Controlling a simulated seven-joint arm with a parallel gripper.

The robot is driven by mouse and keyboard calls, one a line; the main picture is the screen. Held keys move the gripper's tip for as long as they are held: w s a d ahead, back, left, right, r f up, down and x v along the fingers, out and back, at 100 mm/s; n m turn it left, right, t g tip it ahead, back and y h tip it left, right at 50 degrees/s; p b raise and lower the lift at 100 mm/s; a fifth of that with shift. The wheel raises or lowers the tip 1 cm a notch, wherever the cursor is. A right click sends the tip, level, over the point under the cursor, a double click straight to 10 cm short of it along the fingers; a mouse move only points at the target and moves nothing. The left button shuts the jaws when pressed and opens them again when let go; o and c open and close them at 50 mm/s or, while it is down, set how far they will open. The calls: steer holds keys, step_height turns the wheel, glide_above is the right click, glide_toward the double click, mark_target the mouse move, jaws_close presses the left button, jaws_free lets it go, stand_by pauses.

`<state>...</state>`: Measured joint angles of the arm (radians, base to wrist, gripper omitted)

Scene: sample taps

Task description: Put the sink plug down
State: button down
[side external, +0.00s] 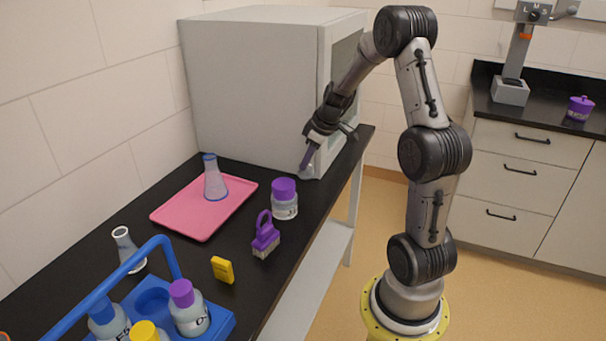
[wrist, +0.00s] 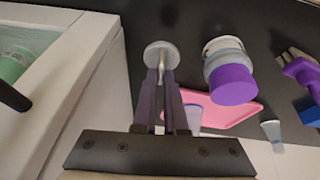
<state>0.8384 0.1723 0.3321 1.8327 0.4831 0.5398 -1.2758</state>
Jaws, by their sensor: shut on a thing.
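The sink plug (wrist: 154,48) is a grey disc with a short stem, seen near the top middle of the wrist view. My gripper (wrist: 161,82) is shut on its stem, with the disc beyond the fingertips. In the side view my gripper (side external: 308,158) points down beside the grey cabinet's front corner, and the plug (side external: 306,171) shows small and pale at its tips. The plug is at or just above the black bench top (side external: 320,200); I cannot tell whether it touches.
A purple-lidded jar (side external: 284,206) stands close by, with a purple brush (side external: 265,236) nearer the camera. A pink tray (side external: 188,217) holds a flask (side external: 214,182). The grey cabinet (side external: 250,90) stands right behind the gripper. A yellow block (side external: 222,270) and blue bottle carrier (side external: 222,322) are farther off.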

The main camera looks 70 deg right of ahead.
mark_target(303, 173)
steer(key=shift+w+d+f, duration=0.35)
steer(key=shift+f, duration=0.2)
steer(key=shift+w+d+f, duration=0.3)
steer(key=shift+w+f, duration=0.05)
steer(key=shift+f, duration=0.15)
steer(key=shift+w+d+f, duration=0.15)
steer(key=shift+f, duration=1.65)
steer(key=c, duration=1)
jaws_free()
steer(key=shift+f, duration=0.1)
